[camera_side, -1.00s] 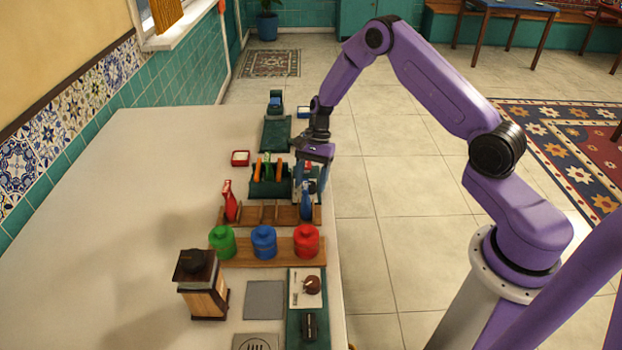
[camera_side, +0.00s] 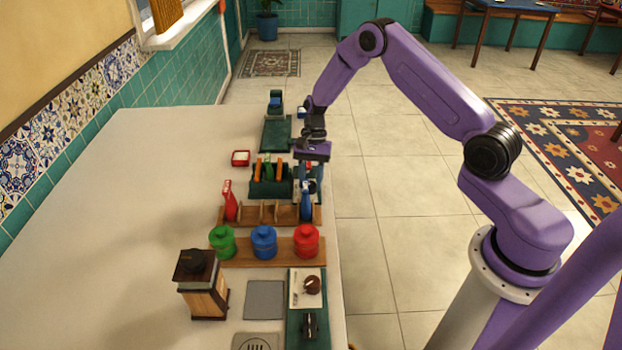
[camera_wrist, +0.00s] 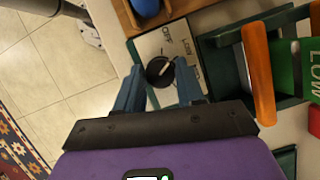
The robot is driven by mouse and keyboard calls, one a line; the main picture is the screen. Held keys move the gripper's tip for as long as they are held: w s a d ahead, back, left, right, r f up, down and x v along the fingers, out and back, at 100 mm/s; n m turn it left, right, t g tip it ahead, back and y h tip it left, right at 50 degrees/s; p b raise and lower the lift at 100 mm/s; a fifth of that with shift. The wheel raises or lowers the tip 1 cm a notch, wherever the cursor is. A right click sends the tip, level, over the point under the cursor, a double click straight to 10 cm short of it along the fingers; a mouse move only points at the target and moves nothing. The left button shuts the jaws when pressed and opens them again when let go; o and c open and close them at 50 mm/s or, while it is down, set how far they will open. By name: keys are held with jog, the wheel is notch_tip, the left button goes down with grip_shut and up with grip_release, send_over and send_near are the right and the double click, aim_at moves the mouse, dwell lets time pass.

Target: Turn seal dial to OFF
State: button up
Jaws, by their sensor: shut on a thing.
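The dial (camera_wrist: 155,77) is a dark round knob with a white pointer mark on a pale plate (camera_wrist: 184,45). The pointer slants to the upper right in that view. My gripper (camera_wrist: 160,70) has its two blue fingers on either side of the dial and is shut on it. In the side view, my gripper (camera_side: 308,178) reaches down at the table's right edge and hides most of this dial.
A green rack (camera_side: 262,190) with orange and green upright pieces stands left of the gripper. A wooden rack with a red tag (camera_side: 231,205) and a blue tag (camera_side: 306,208) is nearer the camera. Green, blue and red (camera_side: 306,243) jars stand in front. The table's left is clear.

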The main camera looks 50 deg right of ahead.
jog(key=n+h, duration=0.1)
jog(key=n, duration=0.2)
jog(key=n+g, duration=0.1)
jog(key=n, duration=0.2)
jog(key=shift+w+a+n+g+h, duration=0.1)
jog(key=shift+a+n+g+h, duration=0.05)
jog(key=shift+n+g+h, duration=0.2)
dwell(0.5)
jog(key=o, duration=1)
jog(key=shift+r, duration=0.1)
jog(key=v, duration=1.7)
jog(key=shift+w+a+r, duration=0.15)
